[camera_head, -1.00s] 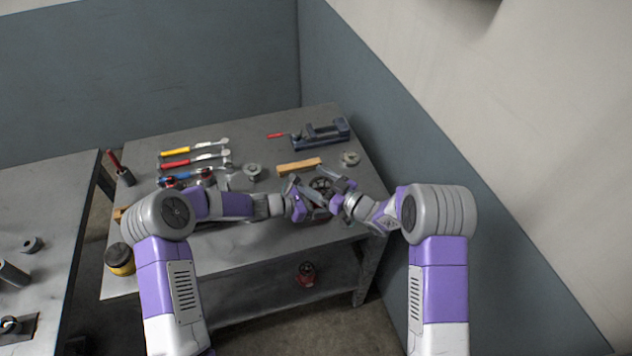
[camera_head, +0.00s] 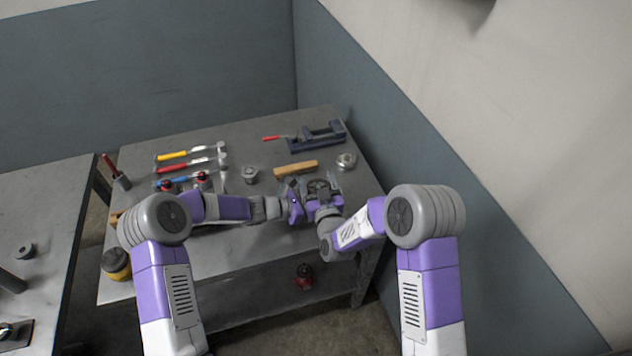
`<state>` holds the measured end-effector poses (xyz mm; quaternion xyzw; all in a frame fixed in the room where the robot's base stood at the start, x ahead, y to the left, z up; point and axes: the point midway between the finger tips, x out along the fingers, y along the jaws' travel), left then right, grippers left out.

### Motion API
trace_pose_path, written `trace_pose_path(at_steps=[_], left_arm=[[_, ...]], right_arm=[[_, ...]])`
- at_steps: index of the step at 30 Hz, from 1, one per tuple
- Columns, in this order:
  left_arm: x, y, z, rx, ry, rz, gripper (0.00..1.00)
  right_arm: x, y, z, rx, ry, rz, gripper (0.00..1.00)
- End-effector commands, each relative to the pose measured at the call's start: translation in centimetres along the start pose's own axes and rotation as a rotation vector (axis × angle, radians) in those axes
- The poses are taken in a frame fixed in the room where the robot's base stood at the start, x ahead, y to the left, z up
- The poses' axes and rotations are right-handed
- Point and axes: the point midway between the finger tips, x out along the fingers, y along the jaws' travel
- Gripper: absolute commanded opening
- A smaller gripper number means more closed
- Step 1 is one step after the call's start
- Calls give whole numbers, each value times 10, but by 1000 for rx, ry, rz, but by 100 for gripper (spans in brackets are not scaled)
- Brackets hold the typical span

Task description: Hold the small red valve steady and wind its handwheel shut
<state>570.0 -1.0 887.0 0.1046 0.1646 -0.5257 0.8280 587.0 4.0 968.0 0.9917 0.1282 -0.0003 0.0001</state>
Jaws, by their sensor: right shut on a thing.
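A dark round handwheel (camera_head: 319,186) shows between my two grippers above the front right part of the workbench. The valve body under it is mostly hidden by the grippers, so its red colour and its exact pose cannot be made out. My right gripper (camera_head: 321,199) comes up from the front and is shut on the handwheel. My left gripper (camera_head: 299,203) reaches in from the left, close beside the valve. Its fingers are too small and overlapped to tell whether they grip the valve body.
A wooden block (camera_head: 296,168), a blue vise (camera_head: 318,137) and a round metal part (camera_head: 346,161) lie behind the grippers. Hammers (camera_head: 190,153) and red-topped parts (camera_head: 203,179) lie to the left. Another red item (camera_head: 304,276) sits on the lower shelf.

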Motion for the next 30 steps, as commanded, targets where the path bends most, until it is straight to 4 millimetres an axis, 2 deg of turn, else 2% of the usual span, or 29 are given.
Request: trace_pose_path(at_steps=[16, 17, 20, 21, 30], left_arm=[[0, 0, 0, 0, 1, -1, 0], [0, 0, 0, 0, 1, -1, 0], [0, 0, 0, 0, 1, -1, 0], [0, 0, 0, 0, 1, -1, 0], [0, 0, 0, 0, 1, -1, 0]], right_arm=[[0, 1, -1, -1, 3, 28, 47], [0, 1, -1, -1, 3, 27, 80], [0, 1, -1, -1, 3, 27, 96], [0, 1, -1, -1, 2, 27, 98], [-1, 1, 0, -1, 0, 26, 98]])
